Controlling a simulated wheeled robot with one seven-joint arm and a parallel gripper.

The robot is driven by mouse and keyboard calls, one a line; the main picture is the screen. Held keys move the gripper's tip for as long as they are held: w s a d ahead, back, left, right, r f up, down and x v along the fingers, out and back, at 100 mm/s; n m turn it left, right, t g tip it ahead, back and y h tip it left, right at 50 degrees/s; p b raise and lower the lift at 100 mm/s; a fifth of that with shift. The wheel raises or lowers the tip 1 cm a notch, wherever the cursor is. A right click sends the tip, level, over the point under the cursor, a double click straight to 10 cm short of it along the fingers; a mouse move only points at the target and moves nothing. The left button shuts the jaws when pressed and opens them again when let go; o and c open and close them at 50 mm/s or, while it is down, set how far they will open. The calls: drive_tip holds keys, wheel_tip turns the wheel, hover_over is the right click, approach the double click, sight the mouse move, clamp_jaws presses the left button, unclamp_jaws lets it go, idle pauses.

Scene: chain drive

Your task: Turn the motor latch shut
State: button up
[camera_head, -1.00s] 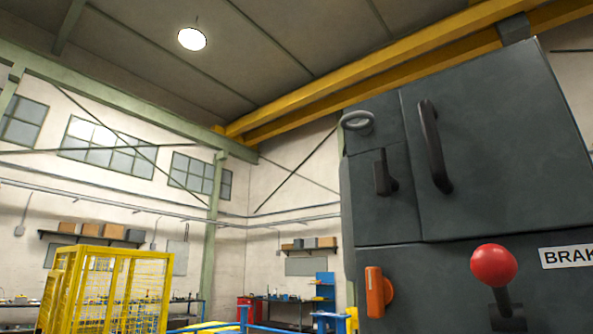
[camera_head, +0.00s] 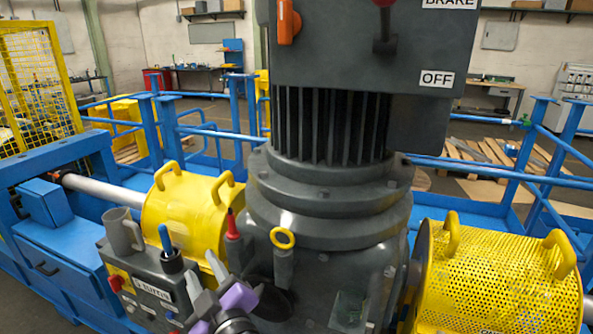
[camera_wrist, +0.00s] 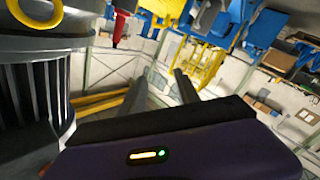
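An orange turn handle (camera_head: 288,22) is on the front of the dark grey motor housing (camera_head: 345,45), at the top of the head view. It hangs roughly upright, its top cut by the frame edge. I cannot tell whether it is the motor latch; the upper housing is out of view. My gripper (camera_head: 204,276) is low in front of the motor, well below the handle, near the control box. In the wrist view my gripper (camera_wrist: 160,88) shows two separated dark fingers with nothing between them. It is open and empty.
A grey control box (camera_head: 150,285) with a mug and a blue-handled tool stands left of my gripper. A yellow ring (camera_head: 282,238) and a red-tipped part (camera_head: 232,225) are close by. Yellow guards (camera_head: 185,215) flank the motor. Blue railings (camera_head: 200,132) run behind.

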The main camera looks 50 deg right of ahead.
drive_tip(key=w+d+r+m+g+h, duration=0.1)
drive_tip(key=w+d+r+m+h, duration=0.15)
drive_tip(key=r, duration=0.85)
drive_tip(key=w+d+r+m+g+h, duration=0.1)
drive_tip(key=w+d+r+m+h, duration=0.15)
drive_tip(key=r, duration=0.75)
drive_tip(key=w+d+r+m+g+h, duration=0.15)
drive_tip(key=r+h, duration=0.25)
drive_tip(key=r, duration=0.7)
drive_tip(key=s+d+r+m+g+h+p, duration=0.1)
drive_tip(key=s+d+r+m+g, duration=0.1)
drive_tip(key=s+r+m, duration=0.5)
drive_tip(key=s+d+r+g+h, duration=0.1)
drive_tip(key=s+r+g, duration=0.25)
drive_tip(key=r, duration=0.75)
drive_tip(key=s+d+r+m+g+h+p, duration=0.1)
drive_tip(key=s+d+r+m+g, duration=0.1)
drive_tip(key=s+r+m, duration=0.5)
drive_tip(key=w+d+r+n+p, duration=0.1)
drive_tip(key=w+d+n+p, duration=0.1)
drive_tip(key=d, duration=0.4)
drive_tip(key=shift+w+d+r+n, duration=0.3)
drive_tip(key=shift+w+r+n, duration=0.15)
drive_tip(key=shift+w, duration=0.2)
clamp_jaws()
